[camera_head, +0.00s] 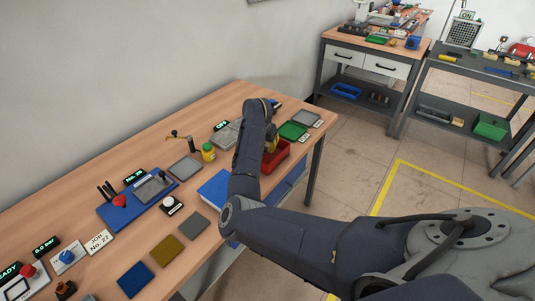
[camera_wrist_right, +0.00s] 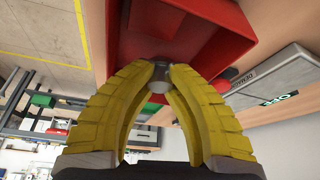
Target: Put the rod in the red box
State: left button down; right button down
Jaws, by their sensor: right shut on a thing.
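The red box (camera_head: 281,155) stands near the right end of the wooden workbench, partly hidden by my right arm in the head view. In the right wrist view the open red box (camera_wrist_right: 240,22) lies just beyond the fingertips. My right gripper (camera_wrist_right: 161,72) has yellow fingers closed on a small grey metal piece, the rod (camera_wrist_right: 158,84), seen nearly end-on. The gripper (camera_head: 272,146) is at the red box in the head view. I cannot tell whether the rod's far end is inside the box or above it. My left gripper is not in view.
A green tray (camera_head: 293,131) and a grey tray (camera_head: 306,118) are behind the red box. Several devices and coloured mats fill the left part of the workbench (camera_head: 121,240). Floor is open to the right.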

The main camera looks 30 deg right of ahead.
aim_at(266, 150)
jog(key=shift+f, duration=1.9)
jog(key=shift+f, duration=0.2)
jog(key=c, duration=1.7)
grip_release()
jog(key=shift+r, duration=0.15)
jog(key=shift+v, duration=3.8)
jog(key=shift+d, duration=0.1)
